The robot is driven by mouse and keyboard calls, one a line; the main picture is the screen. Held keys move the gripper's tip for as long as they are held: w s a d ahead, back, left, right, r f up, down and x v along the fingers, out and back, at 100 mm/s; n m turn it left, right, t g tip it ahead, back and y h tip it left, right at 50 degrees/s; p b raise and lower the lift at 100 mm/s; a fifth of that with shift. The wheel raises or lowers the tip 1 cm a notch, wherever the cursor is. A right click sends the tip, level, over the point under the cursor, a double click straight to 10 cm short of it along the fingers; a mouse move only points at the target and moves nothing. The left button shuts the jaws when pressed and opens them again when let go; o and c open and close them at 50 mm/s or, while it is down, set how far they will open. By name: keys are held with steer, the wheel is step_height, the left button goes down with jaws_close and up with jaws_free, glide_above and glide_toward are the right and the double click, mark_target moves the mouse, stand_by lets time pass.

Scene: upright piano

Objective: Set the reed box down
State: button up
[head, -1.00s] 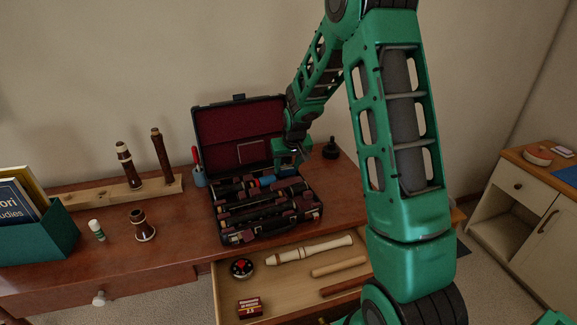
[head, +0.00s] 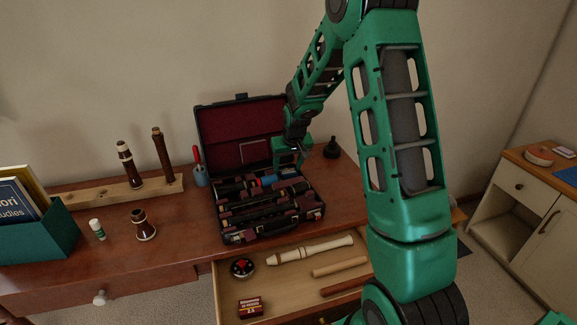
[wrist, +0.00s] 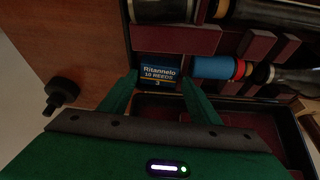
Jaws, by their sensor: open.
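The reed box (wrist: 160,76) is a small dark blue box with white and orange print reading "Ritannelo 10 REEDS 3". In the wrist view it sits in a small compartment of the open instrument case (head: 322,211), beside a dark red padded divider. My gripper (head: 288,160) is over the case's back right corner. Its two green fingers stand open, one on each side of the box, and its dark palm is apart from the box. In the head view my gripper hides the box.
Dark instrument pieces and a blue-and-red roll (wrist: 218,68) lie in the case next to the box. A black peg-like stand (head: 331,148) is right of the case. The open drawer (head: 222,300) in front holds a cream recorder (head: 312,249), sticks and a red-black box (head: 250,307).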

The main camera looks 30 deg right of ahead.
steer(key=shift+s+d+r, duration=0.15)
steer(key=shift+s+d, duration=0.05)
steer(key=shift+d, duration=0.05)
steer(key=v, duration=1.1)
steer(key=s+r+m+g, duration=0.1)
steer(key=s+m+g, duration=0.1)
steer(key=s, duration=1.7)
steer(key=s+r+m+g+y, duration=0.1)
steer(key=s+r+m+g, duration=0.1)
steer(key=s, duration=1.7)
steer(key=shift+d+r, duration=0.2)
steer(key=shift+d, duration=0.25)
steer(key=shift+s, duration=0.1)
steer(key=shift+w+f+g, duration=0.25)
steer(key=shift+w+g, duration=0.05)
steer(key=shift+w, duration=0.35)
